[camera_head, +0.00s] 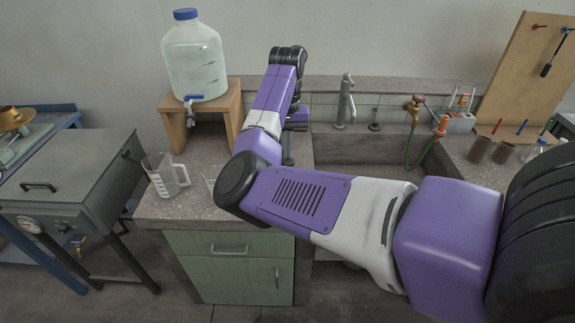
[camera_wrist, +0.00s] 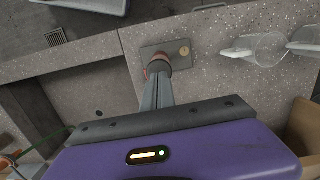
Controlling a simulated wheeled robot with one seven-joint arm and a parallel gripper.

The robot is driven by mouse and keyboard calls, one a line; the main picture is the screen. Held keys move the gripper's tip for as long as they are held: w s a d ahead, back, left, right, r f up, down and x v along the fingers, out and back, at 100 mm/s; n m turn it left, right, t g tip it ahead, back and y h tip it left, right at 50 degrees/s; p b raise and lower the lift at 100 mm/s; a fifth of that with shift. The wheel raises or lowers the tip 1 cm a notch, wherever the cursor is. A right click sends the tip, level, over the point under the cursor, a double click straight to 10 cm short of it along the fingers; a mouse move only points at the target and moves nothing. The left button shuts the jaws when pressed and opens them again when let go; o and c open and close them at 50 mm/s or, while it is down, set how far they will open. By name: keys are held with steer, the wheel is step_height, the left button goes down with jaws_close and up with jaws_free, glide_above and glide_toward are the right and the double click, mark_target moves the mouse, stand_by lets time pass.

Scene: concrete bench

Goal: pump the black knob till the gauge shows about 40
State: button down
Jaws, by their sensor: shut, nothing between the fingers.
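My gripper (camera_wrist: 157,72) is shut and empty, pointing down over the counter. In the wrist view its fingertips meet a reddish-brown round part (camera_wrist: 157,65) on a grey base plate (camera_wrist: 150,50); I cannot tell whether they touch it. A small pale disc (camera_wrist: 184,51), perhaps the gauge, sits on the plate; no reading can be made out. The black knob cannot be picked out and may be hidden by the fingers. In the head view my arm hides most of this device.
Clear measuring jugs stand on the counter, one at the left (camera_head: 165,175). A water bottle (camera_head: 195,58) stands on a wooden stand (camera_head: 233,95). A sink with a tap (camera_head: 345,103) lies right. A grey lidded box (camera_head: 75,175) with a dial (camera_head: 30,225) stands left.

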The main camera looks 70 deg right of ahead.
steer(key=shift+f, duration=0.1)
steer(key=shift+f+b, duration=0.5)
steer(key=shift+f, duration=1.45)
steer(key=d, duration=0.1)
steer(key=w+d+r+p, duration=0.1)
steer(key=shift+w+d+r, duration=0.1)
steer(key=shift+d+r, duration=0.05)
steer(key=shift+d, duration=0.2)
step_height(320, 180, up, 8)
steer(key=shift+w+d, duration=0.2)
steer(key=shift+d, duration=0.2)
